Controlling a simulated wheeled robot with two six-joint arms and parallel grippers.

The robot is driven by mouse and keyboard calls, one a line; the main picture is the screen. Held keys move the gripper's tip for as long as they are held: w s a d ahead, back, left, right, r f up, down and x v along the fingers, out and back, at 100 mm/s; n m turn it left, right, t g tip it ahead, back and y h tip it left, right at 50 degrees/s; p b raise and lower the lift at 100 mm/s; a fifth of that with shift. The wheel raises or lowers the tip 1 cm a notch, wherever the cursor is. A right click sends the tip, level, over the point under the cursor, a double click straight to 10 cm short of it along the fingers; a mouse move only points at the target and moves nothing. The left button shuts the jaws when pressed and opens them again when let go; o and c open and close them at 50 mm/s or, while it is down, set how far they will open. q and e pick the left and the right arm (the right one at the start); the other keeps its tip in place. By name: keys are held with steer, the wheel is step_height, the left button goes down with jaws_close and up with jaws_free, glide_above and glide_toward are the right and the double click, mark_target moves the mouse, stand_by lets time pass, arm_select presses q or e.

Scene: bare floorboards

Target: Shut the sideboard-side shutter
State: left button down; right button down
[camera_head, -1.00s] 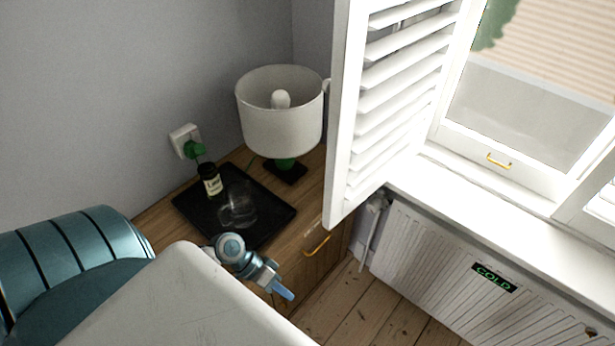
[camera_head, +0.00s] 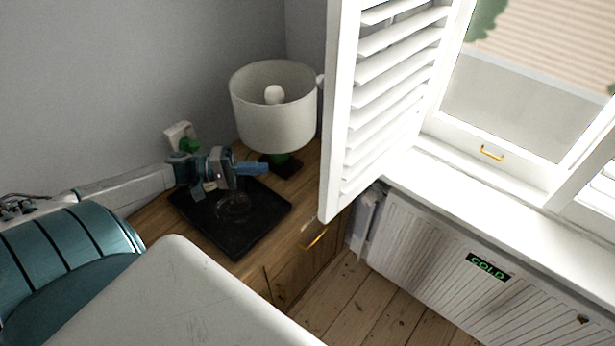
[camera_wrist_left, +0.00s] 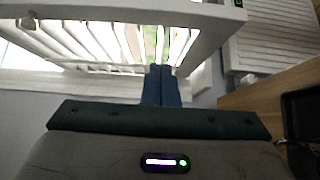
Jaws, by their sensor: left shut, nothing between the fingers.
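The white louvred shutter (camera_head: 336,125) stands swung open from the window, its free edge over the sideboard (camera_head: 269,258). My left gripper (camera_head: 262,169) is shut and empty. In the head view it is above the black tray, in front of the lamp's base and to the left of the shutter. In the left wrist view the closed blue fingers (camera_wrist_left: 162,84) point towards the shutter's slats (camera_wrist_left: 75,42), and the shutter's white frame (camera_wrist_left: 120,10) crosses the top. I cannot tell that they touch. My right gripper is not in view.
A white-shaded lamp (camera_head: 272,108) stands on the sideboard close to my left gripper. A black tray (camera_head: 250,231) with a clear glass (camera_head: 233,207) lies below it. A radiator (camera_head: 427,258) is under the windowsill. A green plug (camera_head: 187,145) is in the wall socket.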

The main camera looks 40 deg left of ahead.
arm_select(q)
steer(key=s+d+b+x, duration=0.1)
steer(key=b+x, duration=0.4)
steer(key=x, duration=0.7)
steer(key=shift+s+d, duration=0.45)
steer(key=shift+d, duration=0.2)
steer(key=shift+f, duration=0.15)
